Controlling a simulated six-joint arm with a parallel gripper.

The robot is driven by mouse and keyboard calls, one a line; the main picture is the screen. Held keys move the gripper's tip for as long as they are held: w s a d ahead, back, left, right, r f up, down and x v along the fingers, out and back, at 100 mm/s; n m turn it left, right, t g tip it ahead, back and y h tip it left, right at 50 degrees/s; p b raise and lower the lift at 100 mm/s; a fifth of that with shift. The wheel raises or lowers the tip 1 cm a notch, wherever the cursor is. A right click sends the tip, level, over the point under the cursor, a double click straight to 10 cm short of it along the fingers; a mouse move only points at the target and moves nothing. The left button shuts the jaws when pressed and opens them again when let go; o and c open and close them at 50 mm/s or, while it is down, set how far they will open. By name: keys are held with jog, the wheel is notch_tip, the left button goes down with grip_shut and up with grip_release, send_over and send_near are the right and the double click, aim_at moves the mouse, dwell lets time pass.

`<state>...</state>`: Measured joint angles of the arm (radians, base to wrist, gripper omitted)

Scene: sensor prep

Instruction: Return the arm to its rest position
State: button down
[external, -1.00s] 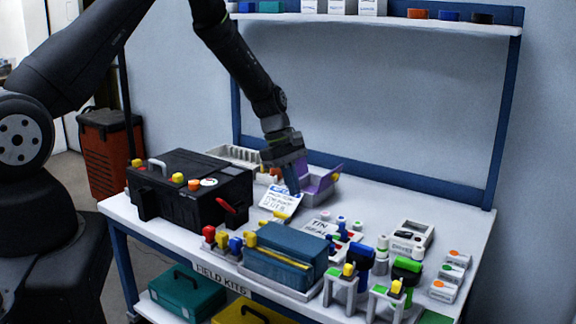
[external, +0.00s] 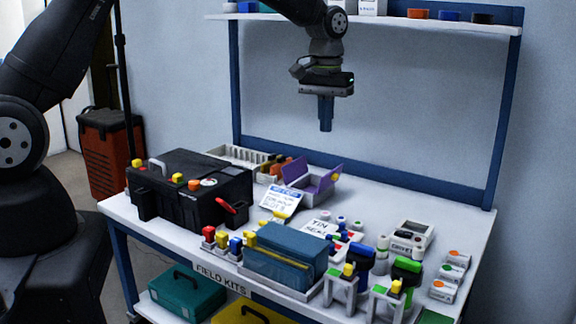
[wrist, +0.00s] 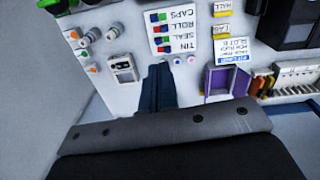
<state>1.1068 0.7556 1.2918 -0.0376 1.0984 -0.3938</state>
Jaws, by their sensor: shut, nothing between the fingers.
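My gripper (external: 325,128) hangs above the rear part of the white bench (external: 440,190), pointing straight down. Its fingers are together and hold nothing. In the wrist view the closed fingers (wrist: 160,88) point down at the bench, beside the purple box. The purple box (external: 318,183) stands on the bench below and slightly left of my gripper, with its lid open; it also shows in the wrist view (wrist: 219,82). My gripper is well clear of everything on the bench.
A black case (external: 185,190) stands at the left, a blue case (external: 285,255) at the front. Labelled cards, small bottles and stands crowd the right front. A shelf (external: 370,20) runs above the bench's back.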

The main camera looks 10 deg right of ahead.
notch_tip(320, 180, down, 7)
jog(key=m, duration=0.1)
jog(key=shift+s, duration=0.25)
jog(key=shift+d, duration=0.1)
